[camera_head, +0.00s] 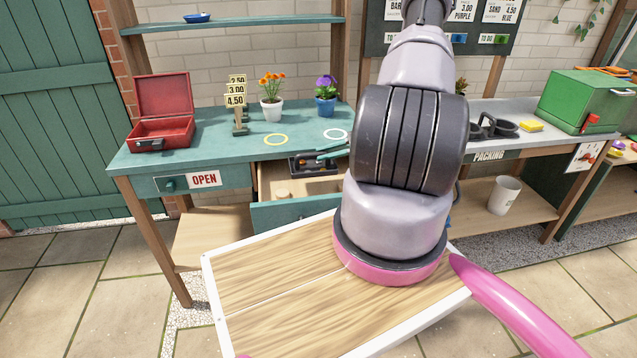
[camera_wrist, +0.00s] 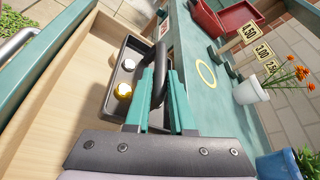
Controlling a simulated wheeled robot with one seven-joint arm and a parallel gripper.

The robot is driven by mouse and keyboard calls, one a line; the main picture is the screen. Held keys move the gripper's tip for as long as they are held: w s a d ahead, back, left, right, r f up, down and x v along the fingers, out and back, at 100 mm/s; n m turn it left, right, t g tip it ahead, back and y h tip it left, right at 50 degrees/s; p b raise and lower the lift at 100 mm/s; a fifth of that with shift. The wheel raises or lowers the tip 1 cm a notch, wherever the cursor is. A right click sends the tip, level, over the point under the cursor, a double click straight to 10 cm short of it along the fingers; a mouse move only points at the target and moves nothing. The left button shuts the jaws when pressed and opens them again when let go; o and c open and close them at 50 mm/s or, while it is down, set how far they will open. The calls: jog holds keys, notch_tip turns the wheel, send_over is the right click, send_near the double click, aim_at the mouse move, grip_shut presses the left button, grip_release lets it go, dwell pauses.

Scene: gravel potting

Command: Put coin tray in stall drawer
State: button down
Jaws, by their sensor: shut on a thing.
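The coin tray (camera_wrist: 113,98) is dark grey with an arched black handle, and it holds white and gold coins. In the head view the coin tray (camera_head: 298,168) shows at the back of the open stall drawer, close to the counter's front edge. My gripper (camera_wrist: 165,85) has teal fingers and is shut on the tray's handle; it also shows in the head view (camera_head: 333,150). The stall drawer (camera_head: 290,215) is pulled out, with a pale wood inside and a teal front. I cannot tell whether the tray touches the drawer floor. My arm hides the drawer's right side.
The teal counter (camera_head: 200,165) holds a red cash box (camera_head: 162,132), price tags (camera_head: 237,103), two rings and flower pots (camera_head: 271,108). A shut drawer with an OPEN sign (camera_head: 204,179) is to the left. A small round wooden thing (camera_head: 282,193) lies in the open drawer.

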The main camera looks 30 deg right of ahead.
jog(key=shift+w+f, duration=0.1)
jog(key=shift+f, duration=3.9)
jog(key=c, duration=0.8)
grip_release()
jog(key=shift+o, duration=0.2)
